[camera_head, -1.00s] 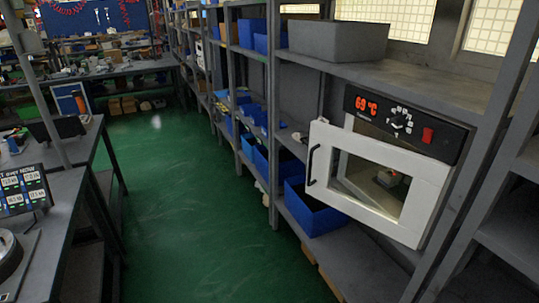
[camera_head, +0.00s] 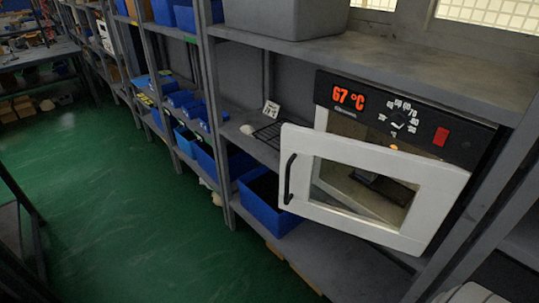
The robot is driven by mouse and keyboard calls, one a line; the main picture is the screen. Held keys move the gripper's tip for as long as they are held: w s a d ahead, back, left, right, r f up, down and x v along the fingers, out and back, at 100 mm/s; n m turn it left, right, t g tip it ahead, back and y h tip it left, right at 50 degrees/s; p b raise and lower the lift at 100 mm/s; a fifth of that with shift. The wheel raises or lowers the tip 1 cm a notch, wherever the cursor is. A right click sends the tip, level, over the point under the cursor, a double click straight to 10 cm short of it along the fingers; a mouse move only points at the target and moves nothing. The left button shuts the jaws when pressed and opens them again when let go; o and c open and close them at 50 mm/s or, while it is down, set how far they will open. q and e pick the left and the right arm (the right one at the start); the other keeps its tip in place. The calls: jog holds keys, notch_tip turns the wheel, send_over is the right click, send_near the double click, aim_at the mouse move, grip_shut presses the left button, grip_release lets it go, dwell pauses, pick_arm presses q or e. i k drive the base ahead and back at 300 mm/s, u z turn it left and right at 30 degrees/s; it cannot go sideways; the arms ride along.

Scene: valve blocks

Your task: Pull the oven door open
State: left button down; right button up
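The oven (camera_head: 400,120) sits on a shelf at the right, with a black control panel whose red display reads 67 °C. Its white door (camera_head: 380,158) stands partly open, swung out on the left side, with a window in its middle. A dark handle (camera_head: 290,178) runs upright along the door's left edge. Through the gap and window, part of the oven's inside shows, with a dark object in it that I cannot make out. Neither of my grippers is clearly in view. Nothing is seen touching the handle or door.
A blue bin (camera_head: 268,203) stands on the shelf below the door's left edge. A grey bin (camera_head: 290,17) sits on the shelf above. A dark wire rack (camera_head: 268,133) and a small sign (camera_head: 271,109) are left of the oven. The green floor (camera_head: 130,190) is open at the left.

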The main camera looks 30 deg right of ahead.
aim_at(440, 183)
jog(key=z, duration=0.65)
jog(key=i, duration=0.9)
jog(key=z, duration=0.8)
